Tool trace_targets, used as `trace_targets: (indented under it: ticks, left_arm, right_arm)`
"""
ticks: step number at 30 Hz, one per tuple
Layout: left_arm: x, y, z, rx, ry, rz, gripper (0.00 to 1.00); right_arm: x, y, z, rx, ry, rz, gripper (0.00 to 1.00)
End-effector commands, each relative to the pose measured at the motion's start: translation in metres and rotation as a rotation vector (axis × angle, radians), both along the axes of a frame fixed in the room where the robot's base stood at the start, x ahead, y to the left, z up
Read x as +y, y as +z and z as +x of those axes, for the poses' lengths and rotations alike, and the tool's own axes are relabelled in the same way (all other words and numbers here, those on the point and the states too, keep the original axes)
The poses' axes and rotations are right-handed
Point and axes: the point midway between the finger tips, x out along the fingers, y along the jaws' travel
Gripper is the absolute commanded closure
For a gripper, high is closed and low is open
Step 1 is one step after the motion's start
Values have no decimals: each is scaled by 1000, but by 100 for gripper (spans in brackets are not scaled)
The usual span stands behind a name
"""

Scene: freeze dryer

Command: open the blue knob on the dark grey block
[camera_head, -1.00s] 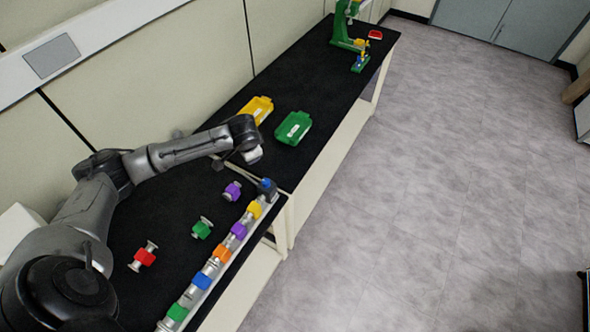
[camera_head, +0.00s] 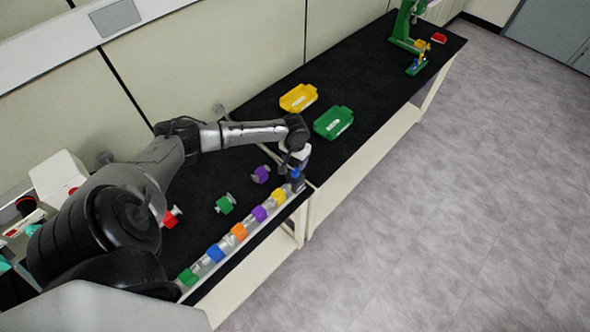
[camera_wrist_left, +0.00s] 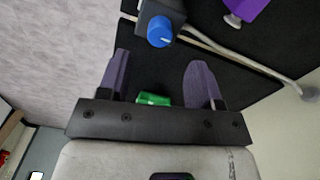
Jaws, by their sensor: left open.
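The blue knob (camera_wrist_left: 160,32) sits on the dark grey block (camera_wrist_left: 152,10) at the top of the left wrist view, with a pale mark on its face. In the head view the knob (camera_head: 295,172) and block (camera_head: 297,184) are at the far end of the row of coloured valves, by the table edge. My left gripper (camera_head: 297,160) is just above and beside the block. In the left wrist view its two fingers (camera_wrist_left: 157,72) are apart and empty, with the knob beyond their tips. My right gripper is not in view.
A rail (camera_head: 228,246) of coloured valves runs along the table edge. Loose purple (camera_head: 261,174), green (camera_head: 225,204) and red (camera_head: 170,219) pieces lie beside it. Green (camera_head: 334,122) and yellow (camera_head: 298,97) trays stand beyond on black tabletop.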

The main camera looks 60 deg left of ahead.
Motion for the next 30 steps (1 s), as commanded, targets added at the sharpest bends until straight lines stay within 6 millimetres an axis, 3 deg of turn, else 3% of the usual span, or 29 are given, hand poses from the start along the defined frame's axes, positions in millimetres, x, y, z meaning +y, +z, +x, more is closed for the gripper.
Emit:
trace_targets:
  ticks: [6, 12, 27, 30]
  left_arm:
    - [0, -37, 0, 2, 0, 0, 41]
    - [0, -58, 0, 0, -1, 0, 41]
    - [0, -69, 0, 0, -3, 1, 41]
    - [0, -69, 0, 0, -3, 1, 49]
  right_arm:
    - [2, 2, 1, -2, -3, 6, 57]
    - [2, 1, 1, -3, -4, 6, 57]
    - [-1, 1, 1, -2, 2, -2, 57]
    - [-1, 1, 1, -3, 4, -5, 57]
